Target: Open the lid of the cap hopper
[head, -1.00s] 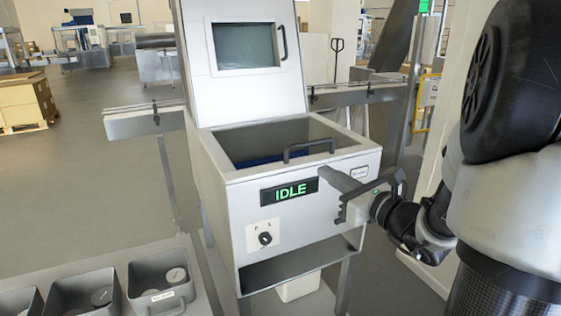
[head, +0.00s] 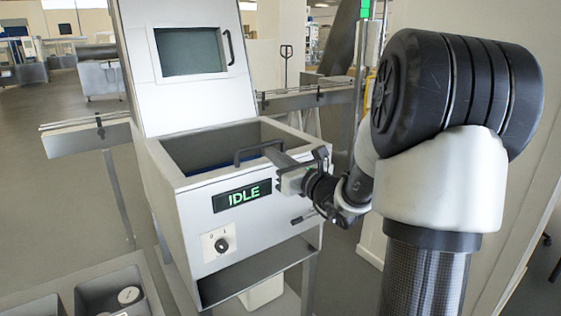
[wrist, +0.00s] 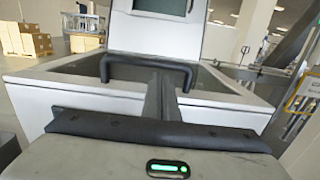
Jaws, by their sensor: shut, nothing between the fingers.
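The cap hopper (head: 190,205) is a pale box on legs with a green "IDLE" display. Its dark bar handle (head: 238,152) is at the front edge of the top, and it arches across the wrist view (wrist: 112,60). The top shows a dark interior with blue at the bottom; I cannot tell whether a clear lid covers it. A tall panel with a window (head: 130,60) and its own handle stands upright behind. My gripper (head: 272,154) is shut and empty, its fingertips at the right part of the front handle. In the wrist view the fingers (wrist: 165,80) overlap the bar; contact is unclear.
A knob (head: 221,245) sits on the hopper's front. Grey bins (head: 112,290) stand at the lower left. A conveyor rail (head: 85,137) runs left of the hopper, and a post with a green light (head: 365,8) stands at the right.

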